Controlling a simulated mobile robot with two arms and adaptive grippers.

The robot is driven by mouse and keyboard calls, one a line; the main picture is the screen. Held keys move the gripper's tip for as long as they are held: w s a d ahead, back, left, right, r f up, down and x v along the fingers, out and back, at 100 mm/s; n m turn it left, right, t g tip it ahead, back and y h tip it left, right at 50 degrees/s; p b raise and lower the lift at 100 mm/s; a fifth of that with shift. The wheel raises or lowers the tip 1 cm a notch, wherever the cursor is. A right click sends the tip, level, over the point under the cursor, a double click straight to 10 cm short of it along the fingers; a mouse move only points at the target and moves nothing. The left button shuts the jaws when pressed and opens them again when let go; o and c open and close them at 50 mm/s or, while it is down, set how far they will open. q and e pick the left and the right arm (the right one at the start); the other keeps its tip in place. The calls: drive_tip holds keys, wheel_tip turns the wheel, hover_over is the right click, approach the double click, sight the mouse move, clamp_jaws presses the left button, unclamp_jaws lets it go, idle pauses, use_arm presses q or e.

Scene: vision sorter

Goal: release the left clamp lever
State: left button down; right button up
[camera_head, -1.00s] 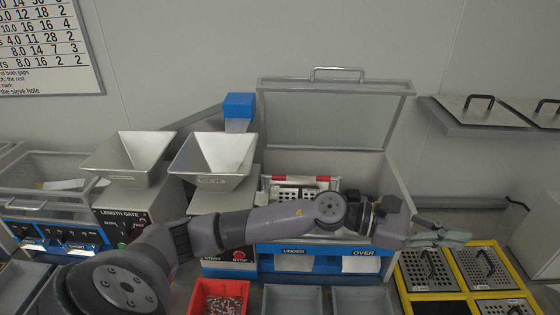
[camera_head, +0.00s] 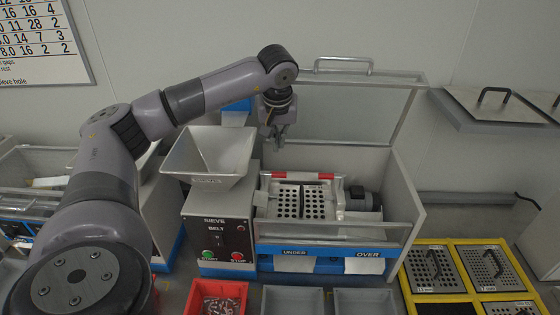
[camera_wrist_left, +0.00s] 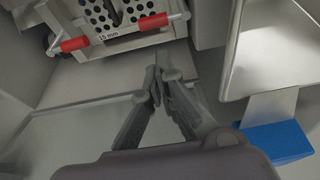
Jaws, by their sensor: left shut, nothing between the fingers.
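The left clamp lever (camera_head: 280,175) has a red handle at the back left of the perforated sieve plate (camera_head: 302,201), inside the open-lidded sieve box. In the left wrist view this lever (camera_wrist_left: 153,21) is the red grip nearer the hopper. A second red clamp lever (camera_head: 326,176) is at the plate's back right; it also shows in the wrist view (camera_wrist_left: 74,44). My left gripper (camera_head: 277,136) points down above and behind the left lever, apart from it. In the wrist view its fingertips (camera_wrist_left: 160,76) are together and empty. My right gripper is not in view.
The raised clear lid (camera_head: 405,110) stands behind the sieve box. A metal hopper (camera_head: 208,155) rises left of it, above the control panel (camera_head: 219,240). A motor (camera_head: 358,199) sits right of the plate. Yellow-framed sieve plates (camera_head: 436,268) lie at the right.

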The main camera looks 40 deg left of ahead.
use_arm(q)
drive_tip(key=shift+f, duration=0.1)
drive_tip(key=p+x, duration=0.3)
drive_tip(key=x, duration=0.6)
drive_tip(key=shift+f, duration=0.45)
drive_tip(key=shift+w+d, duration=0.1)
drive_tip(key=shift+w, duration=0.1)
